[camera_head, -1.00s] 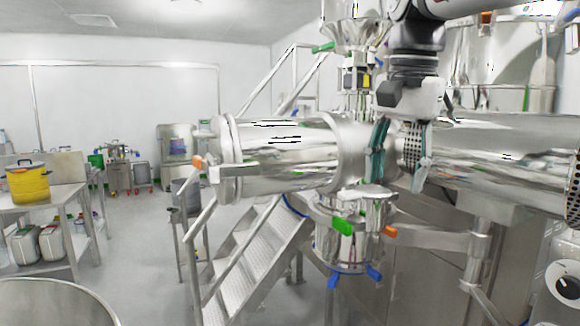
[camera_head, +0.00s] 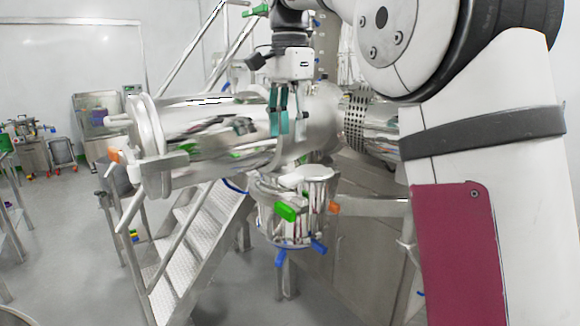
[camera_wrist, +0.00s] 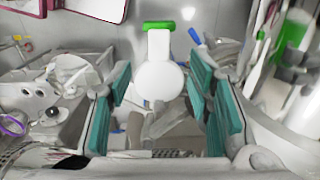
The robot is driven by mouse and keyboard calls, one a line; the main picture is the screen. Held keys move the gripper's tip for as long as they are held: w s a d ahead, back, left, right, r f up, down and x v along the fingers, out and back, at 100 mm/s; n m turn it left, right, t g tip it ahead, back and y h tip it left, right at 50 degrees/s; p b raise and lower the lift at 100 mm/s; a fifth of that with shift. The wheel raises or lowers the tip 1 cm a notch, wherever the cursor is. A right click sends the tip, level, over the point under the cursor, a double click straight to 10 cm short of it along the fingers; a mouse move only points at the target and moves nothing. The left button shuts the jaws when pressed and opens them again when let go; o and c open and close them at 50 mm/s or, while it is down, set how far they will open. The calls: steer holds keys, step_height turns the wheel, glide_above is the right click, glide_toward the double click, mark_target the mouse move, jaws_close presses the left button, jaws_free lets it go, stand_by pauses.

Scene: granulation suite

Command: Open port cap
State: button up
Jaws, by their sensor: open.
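My gripper (camera_head: 279,132) is open, with teal pads pointing down. In the head view it overlaps the right part of a shiny horizontal cylinder (camera_head: 205,140); contact cannot be told. In the wrist view a pale round disc with a stem (camera_wrist: 158,80) and a green tab (camera_wrist: 158,26) shows between and beyond the open fingers. Nothing is held. No part is plainly recognisable as the port cap. The cylinder's left end has a wide flange (camera_head: 150,150) and an orange-tipped handle (camera_head: 114,155). Below hangs a steel vessel (camera_head: 295,225) with a green handle (camera_head: 285,211) and an orange one (camera_head: 334,207).
Metal stairs (camera_head: 195,225) with rails stand below and left of the cylinder. A perforated collar (camera_head: 355,120) lies to its right. My arm fills the right of the head view. The floor (camera_head: 65,235) at left is largely clear.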

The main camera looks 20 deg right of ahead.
mark_target(289, 177)
step_height(289, 177, down, 9)
steer(key=shift+s+f+p, duration=0.1)
steer(key=shift+p, duration=1.15)
jaws_close()
